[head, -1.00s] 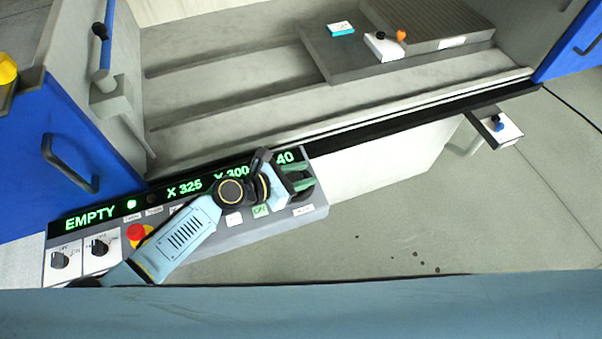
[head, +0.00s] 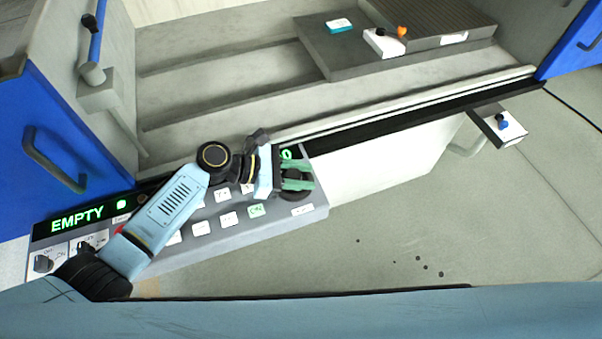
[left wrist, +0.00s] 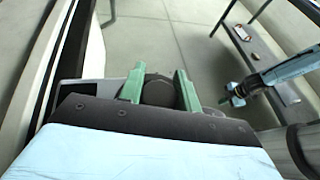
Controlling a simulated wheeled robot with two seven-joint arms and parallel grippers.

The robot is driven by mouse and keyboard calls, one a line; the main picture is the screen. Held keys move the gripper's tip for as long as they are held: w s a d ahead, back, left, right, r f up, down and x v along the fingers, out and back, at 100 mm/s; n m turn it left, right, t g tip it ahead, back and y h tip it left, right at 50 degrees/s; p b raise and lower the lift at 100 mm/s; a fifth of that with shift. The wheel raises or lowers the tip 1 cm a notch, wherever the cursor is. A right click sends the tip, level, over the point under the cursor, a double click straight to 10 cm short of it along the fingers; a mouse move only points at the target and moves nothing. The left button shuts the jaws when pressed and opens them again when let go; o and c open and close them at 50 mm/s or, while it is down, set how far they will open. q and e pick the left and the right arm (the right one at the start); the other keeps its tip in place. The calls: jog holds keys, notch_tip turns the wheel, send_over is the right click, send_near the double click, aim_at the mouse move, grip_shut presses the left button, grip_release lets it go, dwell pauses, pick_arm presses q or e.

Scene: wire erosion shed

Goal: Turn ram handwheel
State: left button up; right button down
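The ram handwheel (head: 294,194) is a dark round knob at the right end of the grey control panel. My left gripper (head: 297,178) is over it, its green fingers apart on either side of the wheel's middle. In the left wrist view the dark wheel (left wrist: 158,94) shows between the two fingers (left wrist: 160,88). I cannot tell whether the fingers touch it. Part of the wheel is hidden under the gripper. My right gripper (left wrist: 234,98) shows small in the left wrist view, away from the wheel; its opening is unclear.
The control panel (head: 270,230) carries white buttons, a green-lit button (head: 256,211) and a display (head: 76,219) reading EMPTY. My left arm covers part of it. The machine bed (head: 210,85) lies behind. A small box (head: 497,126) sits at the right; open floor lies in front.

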pick_arm(q)
jog(key=o, duration=0.5)
jog(key=shift+a+f, duration=0.1)
jog(key=shift+f, duration=0.05)
jog(key=shift+c, duration=0.2)
jog(key=p+v, duration=0.1)
jog(key=v, duration=1.2)
jog(key=shift+a, duration=0.15)
